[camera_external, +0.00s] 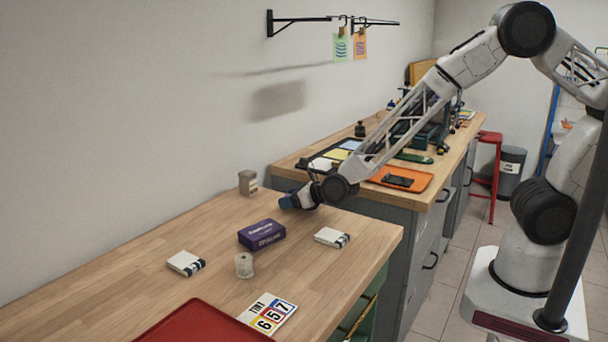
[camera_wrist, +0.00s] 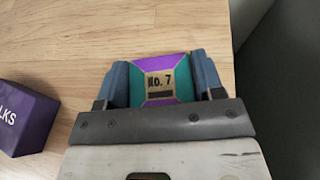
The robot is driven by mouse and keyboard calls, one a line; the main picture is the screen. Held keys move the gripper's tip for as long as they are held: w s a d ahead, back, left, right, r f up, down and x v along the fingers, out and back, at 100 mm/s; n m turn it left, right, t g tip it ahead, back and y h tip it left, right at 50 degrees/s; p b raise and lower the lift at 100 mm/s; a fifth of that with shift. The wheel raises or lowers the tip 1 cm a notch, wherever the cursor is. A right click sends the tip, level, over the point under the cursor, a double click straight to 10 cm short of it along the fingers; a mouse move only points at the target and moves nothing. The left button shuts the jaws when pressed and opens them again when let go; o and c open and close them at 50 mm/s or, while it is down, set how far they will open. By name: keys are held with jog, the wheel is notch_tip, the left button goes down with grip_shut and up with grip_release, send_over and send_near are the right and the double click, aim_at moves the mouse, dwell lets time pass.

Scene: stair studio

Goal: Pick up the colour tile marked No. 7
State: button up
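The colour tile marked No. 7 (camera_wrist: 160,79) is in the wrist view, with purple and teal borders around a tan label. It lies between the two blue fingers of my gripper (camera_wrist: 161,78). Both fingers appear to touch its sides, with no clear gap. In the external view my gripper (camera_external: 289,202) is low over the back right part of the near table. The tile cannot be made out there. Whether it is clear of the tabletop is hard to tell.
On the near table (camera_external: 150,262) stand a purple box (camera_external: 262,234), two white packs (camera_external: 185,263) (camera_external: 332,237), a small jar (camera_external: 244,265), a beige block (camera_external: 247,182), a number card (camera_external: 268,314) and a red tray (camera_external: 200,326). An orange tray (camera_external: 412,180) is on the far bench.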

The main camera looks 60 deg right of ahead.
jog(key=shift+c, duration=0.9)
jog(key=shift+r, duration=0.1)
jog(key=shift+r, duration=0.85)
jog(key=shift+s+r, duration=0.1)
jog(key=shift+r, duration=0.85)
jog(key=s+d, duration=0.1)
jog(key=s, duration=0.4)
jog(key=s+d, duration=0.2)
jog(key=s, duration=0.3)
jog(key=s+d+r, duration=0.1)
jog(key=s, duration=0.4)
jog(key=shift+d+r, duration=0.1)
jog(key=shift+d, duration=0.25)
